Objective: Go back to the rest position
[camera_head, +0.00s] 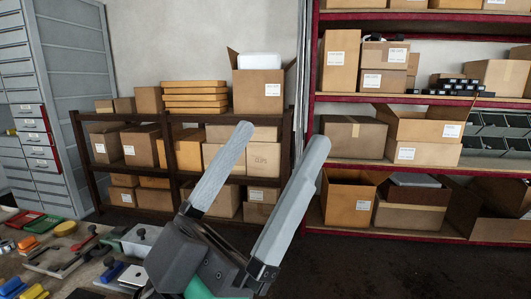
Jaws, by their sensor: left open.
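My left gripper (278,144) is in the lower middle of the head view. Its two long grey fingers point up and stand apart, with nothing between them. It is raised in front of the shelves, to the right of the cluttered workbench (88,274). My right gripper is not in view. No shutter profile can be made out.
The workbench at lower left holds a metal fixture (141,238), coloured trays and several small parts. A low brown shelf (172,155) and a tall red shelf (365,164) with cardboard boxes stand behind. Grey drawers (22,95) are at left. The floor (400,262) at lower right looks clear.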

